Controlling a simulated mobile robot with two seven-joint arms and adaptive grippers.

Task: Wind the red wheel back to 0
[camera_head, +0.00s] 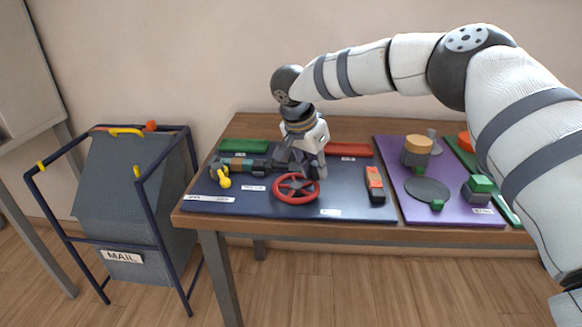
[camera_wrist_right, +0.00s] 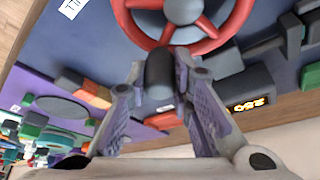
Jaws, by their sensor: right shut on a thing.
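The red wheel (camera_head: 296,202) stands at the front middle of the dark blue board, with a dark hub and spokes. It also shows at the top of the right wrist view (camera_wrist_right: 236,28). My right gripper (camera_wrist_right: 160,70) is shut on a dark cylindrical knob (camera_wrist_right: 159,76) at the wheel's rim. In the head view the right gripper (camera_head: 303,172) reaches down from above on the wheel's far side, and hides the knob. A small display (camera_wrist_right: 248,104) with orange digits sits on a dark box; the digits are tilted and hard to read. My left gripper is out of view.
The blue board (camera_head: 345,202) also holds a yellow part (camera_head: 221,178), an orange and black block (camera_head: 375,184), a green block (camera_head: 244,146) and a red bar (camera_head: 350,150). A purple board (camera_head: 395,205) lies to the right. A mail bin (camera_head: 135,190) stands left of the table.

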